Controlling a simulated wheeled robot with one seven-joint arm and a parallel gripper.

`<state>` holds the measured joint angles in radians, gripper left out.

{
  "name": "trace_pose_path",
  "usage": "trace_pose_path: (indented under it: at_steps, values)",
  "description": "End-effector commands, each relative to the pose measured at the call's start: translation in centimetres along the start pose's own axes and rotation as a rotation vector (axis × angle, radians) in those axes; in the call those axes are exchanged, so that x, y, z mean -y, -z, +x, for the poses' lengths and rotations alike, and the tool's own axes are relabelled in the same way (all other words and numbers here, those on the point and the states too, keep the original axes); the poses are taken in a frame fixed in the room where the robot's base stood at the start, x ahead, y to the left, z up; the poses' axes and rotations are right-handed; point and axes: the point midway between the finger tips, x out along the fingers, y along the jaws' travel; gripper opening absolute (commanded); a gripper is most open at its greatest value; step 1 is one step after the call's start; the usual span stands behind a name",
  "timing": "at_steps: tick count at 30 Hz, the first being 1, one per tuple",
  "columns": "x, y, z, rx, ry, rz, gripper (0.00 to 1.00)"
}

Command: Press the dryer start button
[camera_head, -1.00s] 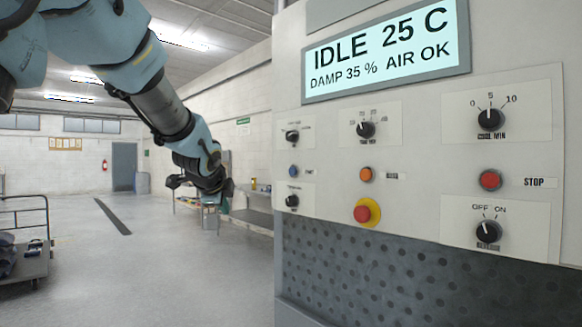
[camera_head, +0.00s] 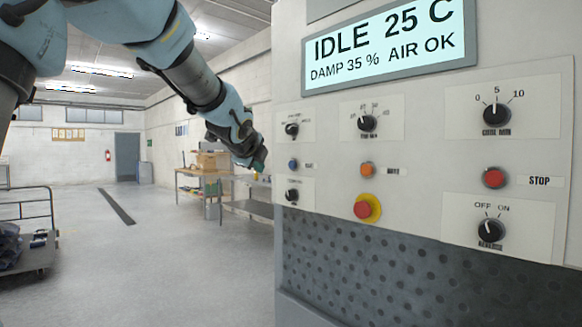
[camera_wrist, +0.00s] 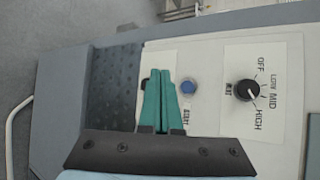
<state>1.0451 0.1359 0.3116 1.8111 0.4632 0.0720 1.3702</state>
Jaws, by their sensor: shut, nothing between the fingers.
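The blue button (camera_head: 293,164) sits on the left side of the dryer's white panel, between two black knobs. In the wrist view the blue button (camera_wrist: 189,86) has a label reading START beside it. My gripper (camera_head: 261,160) is just left of the panel edge in the head view, at about the button's height. In the wrist view the green fingers of my gripper (camera_wrist: 161,73) are shut and empty, with their tips left of the button. They look apart from it, and the button is fully visible. The display (camera_head: 388,48) reads IDLE 25 C, DAMP 35 %, AIR OK.
An orange button (camera_head: 367,169), a red button on a yellow base (camera_head: 363,209) and a red STOP button (camera_head: 494,178) lie further right. In the wrist view a HIGH/MID/LOW/OFF knob (camera_wrist: 249,89) is right of the blue button. Open floor (camera_head: 160,265) lies left of the dryer.

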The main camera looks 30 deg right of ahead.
Motion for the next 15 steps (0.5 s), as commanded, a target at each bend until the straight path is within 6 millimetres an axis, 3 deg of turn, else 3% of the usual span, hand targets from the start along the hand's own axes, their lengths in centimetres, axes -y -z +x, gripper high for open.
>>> trace_pose_path:
  at_steps: [15]
  values:
    - [3.4, 3.3, 4.6, 0.0, 0.001, 0.0, 0.0]
